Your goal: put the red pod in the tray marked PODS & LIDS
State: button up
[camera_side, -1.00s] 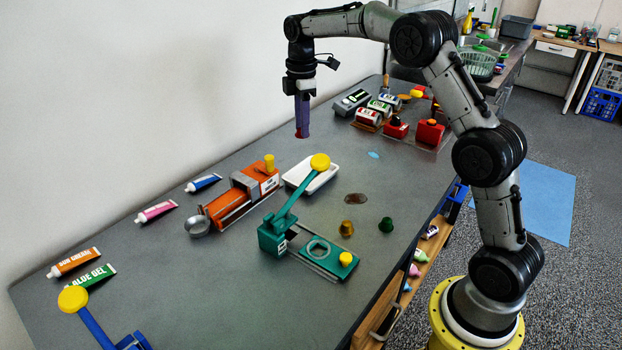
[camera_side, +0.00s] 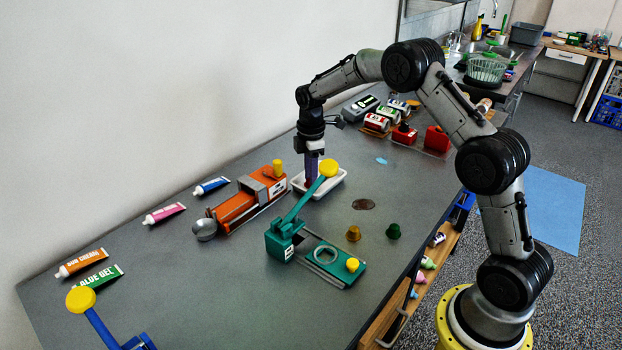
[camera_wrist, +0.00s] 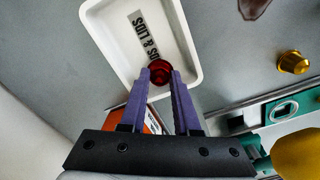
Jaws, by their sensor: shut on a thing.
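The red pod (camera_wrist: 160,72) is between the purple fingertips of my gripper (camera_wrist: 162,78) in the wrist view. My gripper is shut on it. The white tray (camera_wrist: 104,40) lies beneath, with a dark label inside that partly reads "& LIDS"; the rest of the label is hidden by the pod. In the side view my gripper (camera_side: 312,182) points down over the tray (camera_side: 335,184), at its left part. The pod is hard to make out there. I cannot tell whether the pod touches the tray floor.
An orange machine (camera_side: 245,204) stands close left of the tray. A teal press (camera_side: 285,240) with a yellow-knobbed lever (camera_side: 328,168) reaches up in front of the tray. A gold pod (camera_side: 353,233) and a green pod (camera_side: 393,231) stand on the table to the right.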

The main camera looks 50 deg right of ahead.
jog(key=shift+f, duration=0.65)
jog(key=shift+f, duration=0.15)
jog(key=o, duration=0.9)
